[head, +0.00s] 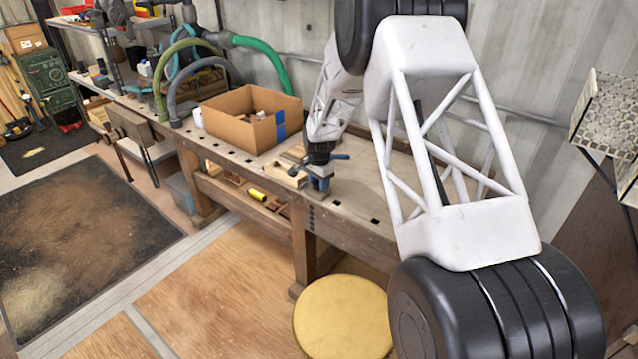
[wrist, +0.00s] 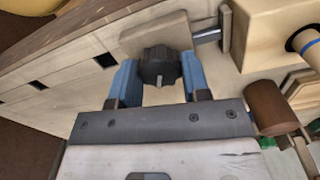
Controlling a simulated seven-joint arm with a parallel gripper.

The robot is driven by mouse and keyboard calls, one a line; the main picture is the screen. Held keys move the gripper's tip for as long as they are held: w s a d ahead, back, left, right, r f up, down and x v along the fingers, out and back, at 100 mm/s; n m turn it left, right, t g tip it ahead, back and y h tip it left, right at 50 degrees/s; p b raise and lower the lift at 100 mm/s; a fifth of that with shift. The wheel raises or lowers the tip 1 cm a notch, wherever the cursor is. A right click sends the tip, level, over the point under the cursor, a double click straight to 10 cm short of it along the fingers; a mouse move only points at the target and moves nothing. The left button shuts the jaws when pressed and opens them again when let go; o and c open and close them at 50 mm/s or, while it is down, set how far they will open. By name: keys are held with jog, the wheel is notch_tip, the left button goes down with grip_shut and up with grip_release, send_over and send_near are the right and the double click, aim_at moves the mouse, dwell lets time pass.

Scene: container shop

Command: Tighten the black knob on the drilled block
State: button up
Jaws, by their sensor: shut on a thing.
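In the wrist view the black knob (wrist: 158,66), with a lobed rim, sits against a tan wooden block (wrist: 150,34). This looks like the drilled block, though no open hole shows in it. My gripper (wrist: 160,78) has one blue finger on each side of the knob and is shut on it. In the head view my gripper (head: 320,180) is low over the front edge of the workbench (head: 365,195). The knob cannot be made out there.
In the wrist view a metal rod (wrist: 207,36), a larger wooden block (wrist: 265,25) and a brown cylinder (wrist: 268,106) lie to the right. In the head view a cardboard box (head: 235,125) stands left of my gripper. A yellow round stool (head: 342,318) is in front of the bench.

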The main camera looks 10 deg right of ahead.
jog(key=shift+m, duration=0.4)
jog(key=o, duration=0.9)
jog(key=shift+o, duration=0.2)
jog(key=shift+r, duration=0.15)
jog(key=shift+r, duration=3.8)
jog(key=shift+s, duration=0.1)
